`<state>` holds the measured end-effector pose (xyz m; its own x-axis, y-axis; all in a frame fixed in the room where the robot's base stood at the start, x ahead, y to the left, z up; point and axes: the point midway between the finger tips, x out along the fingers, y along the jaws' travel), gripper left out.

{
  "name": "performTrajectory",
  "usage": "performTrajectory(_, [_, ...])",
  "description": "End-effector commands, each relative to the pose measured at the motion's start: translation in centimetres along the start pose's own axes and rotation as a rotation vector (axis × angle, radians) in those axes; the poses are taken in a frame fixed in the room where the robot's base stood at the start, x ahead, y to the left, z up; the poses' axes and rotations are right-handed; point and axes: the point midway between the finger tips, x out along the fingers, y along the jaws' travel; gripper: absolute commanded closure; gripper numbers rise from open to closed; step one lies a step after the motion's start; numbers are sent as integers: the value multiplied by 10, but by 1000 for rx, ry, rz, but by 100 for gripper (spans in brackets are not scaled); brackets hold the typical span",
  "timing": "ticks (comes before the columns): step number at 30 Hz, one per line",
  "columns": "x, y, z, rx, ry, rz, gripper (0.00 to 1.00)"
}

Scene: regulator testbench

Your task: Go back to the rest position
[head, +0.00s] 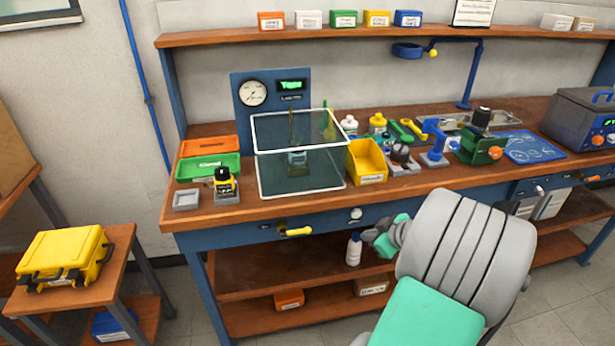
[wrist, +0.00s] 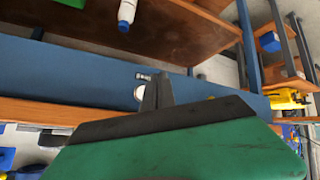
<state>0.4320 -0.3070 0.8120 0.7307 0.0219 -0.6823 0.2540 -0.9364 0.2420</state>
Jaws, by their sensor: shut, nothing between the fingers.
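My gripper (head: 372,235) is in front of the workbench's blue front rail, in the lower middle of the head view. In the wrist view, its dark fingertips (wrist: 157,90) are together with nothing between them. A round white knob (head: 355,214) on the blue rail is close to the fingertips in the head view. It also shows partly behind the fingers in the wrist view (wrist: 139,93). I cannot tell whether they touch. My grey and green arm covers the lower right of the head view.
The workbench top (head: 255,209) holds a clear-walled box (head: 300,170), a yellow bin (head: 366,163) and several tools. A yellow-handled valve (head: 298,231) sticks out of the front rail. A white bottle (head: 353,249) stands on the lower shelf. A yellow case (head: 64,256) sits on a side table at left.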

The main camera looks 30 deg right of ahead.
Motion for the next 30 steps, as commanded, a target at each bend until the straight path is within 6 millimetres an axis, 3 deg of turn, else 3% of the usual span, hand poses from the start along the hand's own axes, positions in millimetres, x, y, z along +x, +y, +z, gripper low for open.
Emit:
performTrajectory(4, [-3,-28,-39,4,-51,-64,100])
performTrajectory(8, [-20,-97,-101,45,-189,-157,100])
performTrajectory(13, [-78,-193,-154,149,-384,-172,100])
performTrajectory(15, [-106,-225,-162,202,-443,-151,100])
performTrajectory(18, [-139,-255,-165,274,-498,-115,100])
performTrajectory(22, [-159,-273,-162,334,-530,-86,100])
performTrajectory(30, [-160,-275,-159,347,-536,-80,100])
